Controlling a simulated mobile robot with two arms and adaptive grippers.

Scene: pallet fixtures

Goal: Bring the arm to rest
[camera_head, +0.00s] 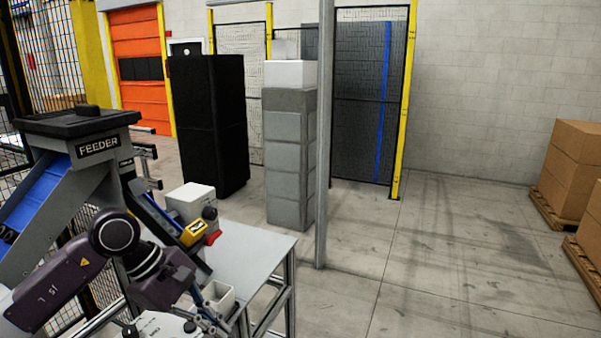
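My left arm reaches in from the left, over the near end of a light grey table (250,252). My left gripper (212,318) points down at the lower edge of the view, beside a small white open bin (219,296). Its fingers are small and partly cut off, so I cannot tell whether they are open or shut, or whether they touch the bin. My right gripper is not in view.
A grey feeder (98,146) with a blue chute stands at the left. A white box (191,198) and a yellow part (193,233) sit by the table's far left. A grey post (324,150) rises behind the table. Boxes on pallets (572,165) stand far right; the floor between is clear.

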